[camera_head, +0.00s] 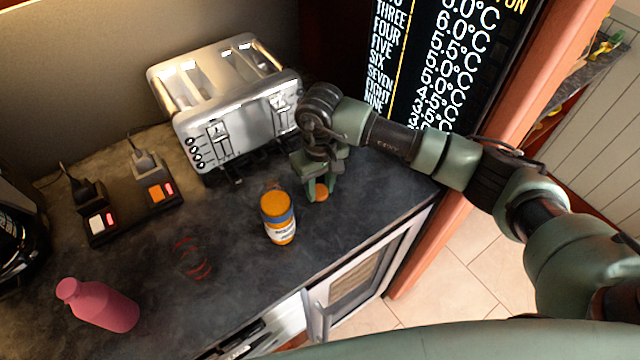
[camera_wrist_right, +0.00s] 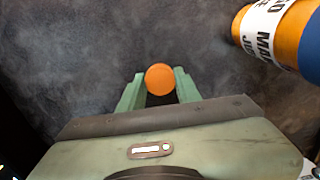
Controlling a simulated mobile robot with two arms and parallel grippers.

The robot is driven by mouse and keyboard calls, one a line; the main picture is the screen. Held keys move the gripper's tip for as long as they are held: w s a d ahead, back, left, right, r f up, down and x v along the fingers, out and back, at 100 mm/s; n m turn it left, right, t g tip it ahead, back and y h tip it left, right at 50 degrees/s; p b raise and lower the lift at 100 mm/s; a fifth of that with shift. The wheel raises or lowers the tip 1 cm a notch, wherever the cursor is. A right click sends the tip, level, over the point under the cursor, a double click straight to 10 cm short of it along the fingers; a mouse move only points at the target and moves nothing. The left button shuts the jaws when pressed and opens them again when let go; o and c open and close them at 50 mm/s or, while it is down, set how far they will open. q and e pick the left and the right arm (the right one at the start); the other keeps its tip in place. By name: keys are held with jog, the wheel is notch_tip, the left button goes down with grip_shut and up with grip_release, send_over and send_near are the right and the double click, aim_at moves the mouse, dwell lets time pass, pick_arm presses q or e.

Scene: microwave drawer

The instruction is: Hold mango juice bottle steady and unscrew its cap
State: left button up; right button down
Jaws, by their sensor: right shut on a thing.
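The mango juice bottle (camera_head: 281,229), orange with a white label and a blue band, is on the dark counter. Part of it shows at the upper right of the right wrist view (camera_wrist_right: 265,30). My right gripper (camera_head: 317,188) is to its right in the head view, apart from the bottle. Its green fingers (camera_wrist_right: 158,88) are shut on a round orange cap (camera_wrist_right: 160,78), which also shows in the head view (camera_head: 321,192). The cap is away from the bottle. My left gripper is not in view.
A silver toaster (camera_head: 235,125) stands behind the bottle. Two black devices with lit switches (camera_head: 95,222) are at the left. A pink bottle (camera_head: 102,307) is at the front left. A red coiled mark (camera_head: 192,260) lies between them. The counter's front edge is near the bottle.

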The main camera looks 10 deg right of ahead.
aim_at(320, 190)
jog(key=shift+f, duration=0.15)
jog(key=c, duration=1)
grip_release()
jog(key=shift+r, duration=0.2)
jog(key=shift+w+r, duration=0.1)
jog(key=shift+r, duration=0.1)
notch_tip(320, 190, up, 12)
jog(key=b, duration=0.4)
jog(key=shift+f+b, duration=0.2)
jog(key=shift+b, duration=0.1)
